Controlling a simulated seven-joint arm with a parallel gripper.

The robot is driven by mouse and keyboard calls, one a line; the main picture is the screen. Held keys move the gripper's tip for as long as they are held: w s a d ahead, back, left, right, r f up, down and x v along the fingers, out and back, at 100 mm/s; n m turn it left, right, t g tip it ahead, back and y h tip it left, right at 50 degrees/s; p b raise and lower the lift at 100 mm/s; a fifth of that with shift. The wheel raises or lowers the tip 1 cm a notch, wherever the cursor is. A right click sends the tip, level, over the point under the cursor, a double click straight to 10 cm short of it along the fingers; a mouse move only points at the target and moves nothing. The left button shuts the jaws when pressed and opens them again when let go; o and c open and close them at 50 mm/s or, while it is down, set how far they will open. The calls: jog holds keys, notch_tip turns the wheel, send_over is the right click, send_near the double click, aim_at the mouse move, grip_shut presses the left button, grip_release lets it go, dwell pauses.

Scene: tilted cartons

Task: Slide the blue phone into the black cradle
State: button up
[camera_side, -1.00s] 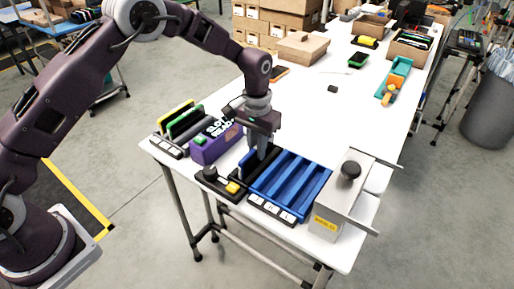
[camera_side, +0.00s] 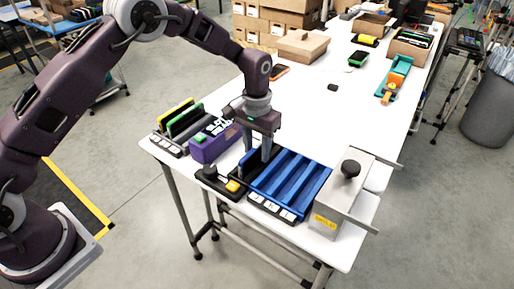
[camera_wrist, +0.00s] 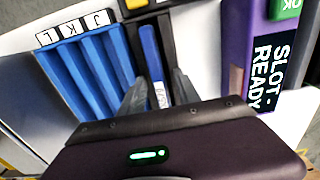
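The blue phone (camera_wrist: 151,55) stands edge-up in the slot of the black cradle (camera_wrist: 168,42) in the wrist view. In the side view a narrow blue strip of the phone (camera_side: 246,156) shows beside my gripper. The cradle's front base (camera_side: 212,181) carries a black knob and a yellow button (camera_side: 233,186). My gripper (camera_wrist: 158,80) points down over the cradle, with its two fingers apart on either side of the phone and gaps visible. The phone's near end is partly hidden by my gripper's body. In the side view my gripper (camera_side: 259,156) partly hides the cradle.
A blue slotted rack (camera_side: 291,181) labelled J, K, L stands right beside the cradle. A purple box (camera_side: 213,148) reading "SLOT-READY" stands on the other side. A metal box with a black knob (camera_side: 349,170) is at the right.

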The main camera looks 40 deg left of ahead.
jog(key=shift+r, duration=0.1)
notch_tip(320, 180, up, 7)
jog(key=shift+f, duration=0.1)
dwell(0.3)
notch_tip(320, 180, up, 7)
dwell(0.5)
